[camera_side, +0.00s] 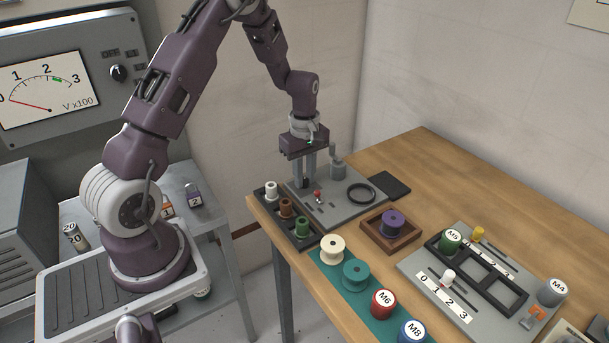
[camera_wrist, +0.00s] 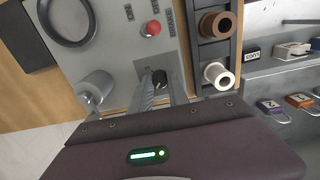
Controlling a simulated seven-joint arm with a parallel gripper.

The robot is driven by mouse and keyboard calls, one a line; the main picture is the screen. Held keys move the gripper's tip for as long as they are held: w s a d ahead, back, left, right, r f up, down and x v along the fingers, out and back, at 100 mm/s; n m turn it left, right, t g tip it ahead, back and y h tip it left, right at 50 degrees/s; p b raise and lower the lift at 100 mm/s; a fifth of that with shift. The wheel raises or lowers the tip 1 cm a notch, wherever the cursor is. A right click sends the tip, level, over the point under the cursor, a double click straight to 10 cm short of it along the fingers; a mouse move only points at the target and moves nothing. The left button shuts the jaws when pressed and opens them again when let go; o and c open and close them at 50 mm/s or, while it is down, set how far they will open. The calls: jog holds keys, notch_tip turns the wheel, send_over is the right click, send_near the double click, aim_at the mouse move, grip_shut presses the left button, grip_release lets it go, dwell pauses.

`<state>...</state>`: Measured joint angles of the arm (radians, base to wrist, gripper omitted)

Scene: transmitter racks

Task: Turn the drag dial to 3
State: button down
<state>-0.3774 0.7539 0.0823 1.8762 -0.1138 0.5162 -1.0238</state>
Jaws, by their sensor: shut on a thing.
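My gripper (camera_side: 304,183) reaches straight down over the back left of the grey machine plate (camera_side: 340,207). In the wrist view its two fingers (camera_wrist: 158,88) are shut on a small dark knob (camera_wrist: 160,77), which I take to be the drag dial. The fingers hide most of the knob.
A grey post (camera_side: 337,168) and a black ring (camera_side: 361,193) are on the same plate. A dark rack of spools (camera_side: 286,208) borders it at the left. A purple spool in a wooden tray (camera_side: 371,234) stands to the right.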

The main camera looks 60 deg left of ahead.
jog(key=shift+m, duration=0.3)
jog(key=m, duration=1.4)
jog(key=shift+r+m, duration=0.1)
jog(key=shift+m, duration=2.6)
jog(key=c, duration=1.3)
grip_release()
jog(key=shift+o, duration=0.2)
